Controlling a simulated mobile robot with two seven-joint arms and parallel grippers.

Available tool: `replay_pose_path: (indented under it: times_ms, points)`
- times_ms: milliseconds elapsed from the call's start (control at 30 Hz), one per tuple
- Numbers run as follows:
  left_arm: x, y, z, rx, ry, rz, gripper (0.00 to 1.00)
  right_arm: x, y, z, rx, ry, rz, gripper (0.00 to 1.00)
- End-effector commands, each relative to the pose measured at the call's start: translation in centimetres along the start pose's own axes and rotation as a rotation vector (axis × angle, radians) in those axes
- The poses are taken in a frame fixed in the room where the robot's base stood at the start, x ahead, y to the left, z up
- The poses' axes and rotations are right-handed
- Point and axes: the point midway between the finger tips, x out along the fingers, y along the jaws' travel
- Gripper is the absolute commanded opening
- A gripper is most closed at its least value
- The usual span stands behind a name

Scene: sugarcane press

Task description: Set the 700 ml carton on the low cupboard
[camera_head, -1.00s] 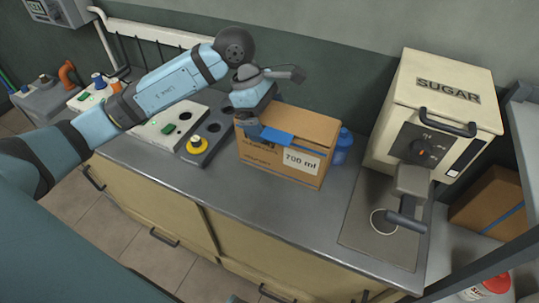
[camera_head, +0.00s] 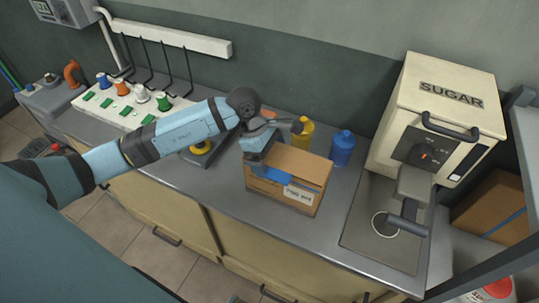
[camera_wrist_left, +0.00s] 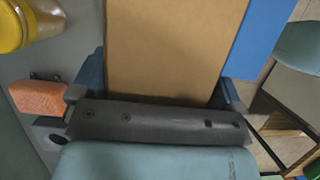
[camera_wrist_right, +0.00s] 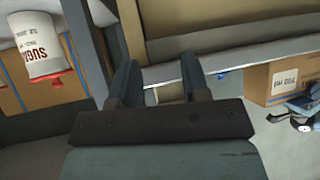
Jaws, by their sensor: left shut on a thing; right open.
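The 700 ml carton (camera_head: 300,165) is a brown box with a blue stripe and a white label, seen in the head view over the middle of the grey worktop. My left gripper (camera_head: 260,163) is shut across its left part from above. In the left wrist view the carton's brown face (camera_wrist_left: 165,50) fills the space between the fingers. The low cupboard (camera_head: 180,205) has tan doors under the grey top. I cannot tell whether the carton's base touches that top. My right gripper (camera_wrist_right: 157,85) is open and empty; the carton also shows in the right wrist view (camera_wrist_right: 275,80).
A yellow bottle (camera_head: 303,132) and a blue bottle (camera_head: 342,148) stand behind the carton. The sugar machine (camera_head: 435,120) is at the right, with a shelf unit beyond it. A white panel with coloured knobs (camera_head: 120,105) is at the left.

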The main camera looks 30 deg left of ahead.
Motion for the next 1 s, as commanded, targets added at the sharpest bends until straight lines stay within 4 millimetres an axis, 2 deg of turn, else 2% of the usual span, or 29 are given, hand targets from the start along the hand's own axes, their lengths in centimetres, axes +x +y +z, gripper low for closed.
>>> replay_pose_path:
  times_ms: [167,200,233,567,667,1000]
  points:
    - [0.3,0.0,-0.1,0.000,0.000,0.001,0.67,0.2,0.0,0.3,0.000,0.000,-0.001,0.43]
    - [0.3,0.0,-0.2,0.000,0.001,0.000,0.96,0.2,0.0,0.3,0.002,-0.001,-0.001,0.43]
    - [0.2,0.0,-0.1,-0.001,0.000,0.000,1.00,0.2,0.0,0.2,0.002,-0.002,-0.001,0.43]
    - [-0.4,0.0,0.1,0.000,0.000,0.001,1.00,-0.1,0.0,-0.2,-0.001,0.002,-0.001,0.43]
    - [-1.8,0.1,0.0,0.000,0.001,0.004,1.00,0.0,0.0,-0.1,0.000,0.003,-0.001,0.43]
    - [-8.9,0.1,0.0,0.001,0.002,0.003,1.00,0.3,0.0,0.4,0.003,-0.003,-0.001,0.43]
